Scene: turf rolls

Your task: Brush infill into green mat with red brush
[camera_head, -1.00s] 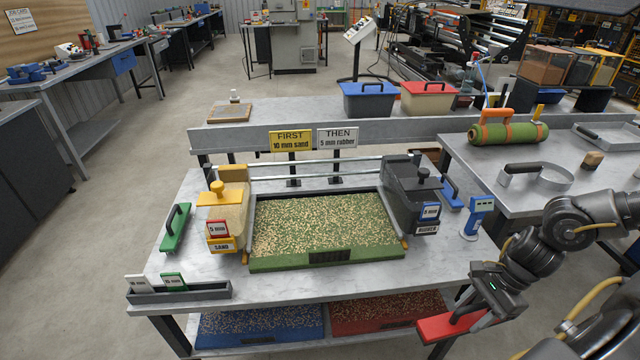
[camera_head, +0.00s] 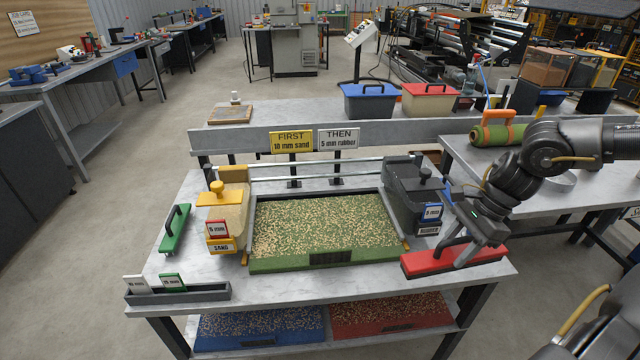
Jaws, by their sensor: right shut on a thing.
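The green mat (camera_head: 300,263) lies in a frame in the middle of the metal table, with tan infill grains (camera_head: 318,222) scattered over its green surface. The red brush (camera_head: 425,262) is at the table's front right, to the right of the mat and apart from it. My right gripper (camera_head: 462,252) is shut on the red brush from above. The brush is at or just above the tabletop; I cannot tell whether it touches.
A yellow sand hopper (camera_head: 228,208) stands left of the mat and a dark rubber hopper (camera_head: 412,190) right of it. A green brush (camera_head: 175,228) lies at the left. A grey card tray (camera_head: 190,293) sits at the front left. Signs (camera_head: 291,142) stand behind.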

